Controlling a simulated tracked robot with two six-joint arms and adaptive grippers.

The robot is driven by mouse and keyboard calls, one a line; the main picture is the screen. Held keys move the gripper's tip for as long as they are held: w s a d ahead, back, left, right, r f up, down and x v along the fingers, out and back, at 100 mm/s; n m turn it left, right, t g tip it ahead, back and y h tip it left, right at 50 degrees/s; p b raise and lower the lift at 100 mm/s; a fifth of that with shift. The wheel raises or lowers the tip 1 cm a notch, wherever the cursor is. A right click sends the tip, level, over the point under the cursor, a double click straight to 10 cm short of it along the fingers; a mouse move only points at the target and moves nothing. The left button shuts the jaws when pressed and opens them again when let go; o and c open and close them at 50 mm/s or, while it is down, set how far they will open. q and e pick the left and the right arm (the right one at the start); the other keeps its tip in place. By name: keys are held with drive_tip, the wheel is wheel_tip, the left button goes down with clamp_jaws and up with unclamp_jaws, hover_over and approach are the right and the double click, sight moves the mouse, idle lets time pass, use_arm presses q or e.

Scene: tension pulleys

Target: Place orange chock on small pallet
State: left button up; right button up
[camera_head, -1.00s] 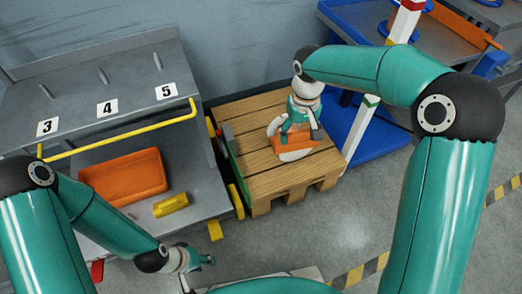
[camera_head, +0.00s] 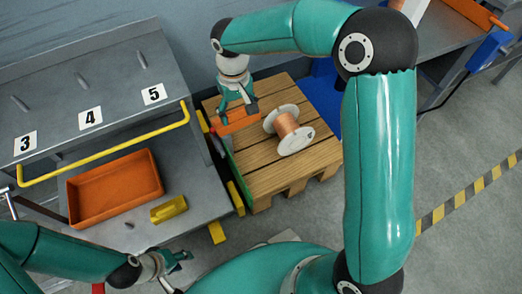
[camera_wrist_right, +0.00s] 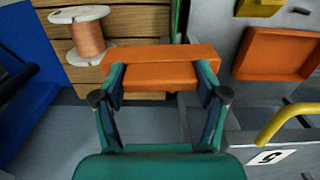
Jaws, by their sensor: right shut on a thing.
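The orange chock (camera_head: 236,119) is in my right gripper (camera_head: 236,104), over the left back part of the small wooden pallet (camera_head: 262,182). In the right wrist view the chock (camera_wrist_right: 160,56) spans between the two fingers of the right gripper (camera_wrist_right: 160,82), which are shut on it. I cannot tell whether the chock touches the pallet boards. A spool of copper wire with white flanges (camera_head: 288,130) lies on the pallet, right of the chock; it also shows in the wrist view (camera_wrist_right: 87,40). My left gripper (camera_head: 172,262) is low at the left front, apart from the pallet; its fingers are small and unclear.
A grey workbench (camera_head: 110,75) with labels 3, 4 and 5 and a yellow rail (camera_head: 105,150) stands left of the pallet. Its lower shelf holds an orange tray (camera_head: 115,190) and a yellow block (camera_head: 169,209). Front pallet boards are clear.

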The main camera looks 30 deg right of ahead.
drive_tip(key=shift+w+f+m, duration=0.2)
drive_tip(key=shift+w+m, duration=0.05)
drive_tip(key=shift+m, duration=0.15)
drive_tip(key=w+d+f+m, duration=0.1)
drive_tip(key=m, duration=0.1)
drive_tip(key=w+d+f+m, duration=0.1)
drive_tip(key=f+m, duration=0.1)
drive_tip(key=m, duration=0.1)
drive_tip(key=w+d+f+m+p, duration=0.1)
drive_tip(key=m, duration=0.1)
drive_tip(key=shift+d+f+m, duration=0.2)
drive_tip(key=shift+f+m, duration=0.1)
drive_tip(key=shift+m, duration=0.1)
drive_tip(key=shift+w+d+f+m+b, duration=0.6)
drive_tip(key=shift+f+m, duration=1.05)
drive_tip(key=shift+f, duration=2.75)
drive_tip(key=shift+w+d+f+m+b, duration=0.15)
drive_tip(key=shift+d+f+m+b, duration=1.2)
drive_tip(key=shift+f, duration=3)
drive_tip(key=shift+w+d+f+m+b, duration=0.4)
drive_tip(key=shift+f+m, duration=1.6)
drive_tip(key=shift+f, duration=2.4)
drive_tip(key=shift+a, duration=0.1)
drive_tip(key=o, duration=1.3)
drive_tip(key=shift+o, duration=0.2)
